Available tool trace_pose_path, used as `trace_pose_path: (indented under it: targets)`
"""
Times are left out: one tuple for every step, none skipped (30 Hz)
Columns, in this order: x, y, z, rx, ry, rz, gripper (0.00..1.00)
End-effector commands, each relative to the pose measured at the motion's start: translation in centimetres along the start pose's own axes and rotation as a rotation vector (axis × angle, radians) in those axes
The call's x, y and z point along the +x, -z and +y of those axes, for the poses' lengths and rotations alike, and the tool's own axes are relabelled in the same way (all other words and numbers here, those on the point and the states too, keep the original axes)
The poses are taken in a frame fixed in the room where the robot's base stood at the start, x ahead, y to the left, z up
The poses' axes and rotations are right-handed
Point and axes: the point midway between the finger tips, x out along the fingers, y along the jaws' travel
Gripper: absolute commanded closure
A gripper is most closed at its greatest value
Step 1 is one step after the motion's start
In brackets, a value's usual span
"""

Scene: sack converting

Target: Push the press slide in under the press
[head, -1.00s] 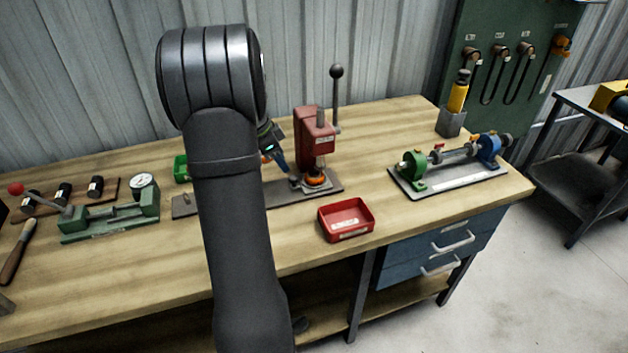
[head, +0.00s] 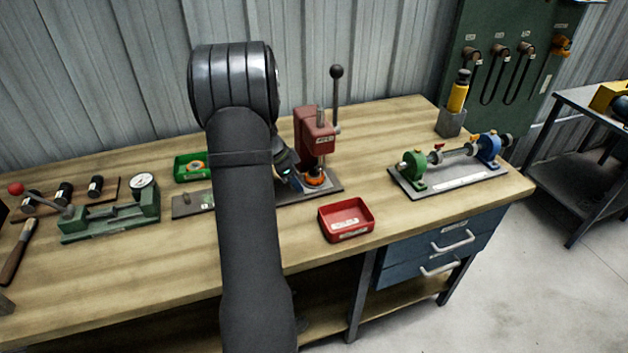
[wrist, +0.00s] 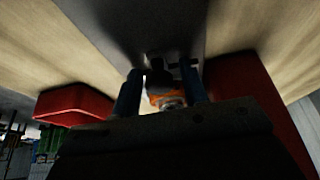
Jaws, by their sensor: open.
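The red press (head: 315,137) stands upright on a grey base plate (head: 328,186), its lever raised. The press slide (wrist: 158,72) shows as a dark piece between my fingers in the wrist view; its near part is hidden by my gripper in the head view. An orange ring-shaped part (head: 314,178) sits at the foot of the press, under its ram, and also shows between the fingers in the wrist view (wrist: 166,99). My gripper (head: 296,184) is open, low over the plate just left of the orange part. I cannot tell whether it touches the slide.
A red tray (head: 346,234) lies in front of the press. A green tray (head: 182,176) holding an orange part lies behind the plate's left half. A green gauge fixture (head: 110,222) is at left, a shaft stand (head: 448,184) at right.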

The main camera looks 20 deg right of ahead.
Motion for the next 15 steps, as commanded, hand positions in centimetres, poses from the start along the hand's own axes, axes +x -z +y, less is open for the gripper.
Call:
trace_pose_path:
  targets:
    - [0.15,-0.05,0.05,0.0,-0.002,-0.001,0.6]
    - [0.16,-0.05,0.05,0.0,-0.002,-0.001,0.6]
    - [0.17,-0.06,0.05,0.0,-0.002,-0.001,0.6]
    - [0.17,-0.07,0.06,0.0,-0.002,-0.001,0.6]
    - [0.18,-0.07,0.06,0.0,-0.002,-0.001,0.6]
    - [0.19,-0.08,0.07,0.0,-0.002,-0.002,0.6]
    - [0.2,-0.09,0.08,0.0,-0.003,-0.002,0.62]
    - [0.2,-0.09,0.08,0.0,-0.003,-0.002,0.67]
    - [0.21,-0.1,0.08,0.0,-0.003,-0.002,0.75]
    - [0.21,-0.11,0.08,0.0,-0.003,-0.002,0.81]
    - [0.22,-0.11,0.08,0.0,-0.003,-0.002,0.87]
    - [0.22,-0.11,0.08,0.0,-0.003,-0.002,0.95]
    - [0.22,-0.11,0.08,0.0,-0.003,-0.002,0.96]
    - [0.22,-0.12,0.08,0.0,-0.003,-0.002,0.96]
    - [0.22,-0.12,0.09,0.0,-0.003,-0.002,0.96]
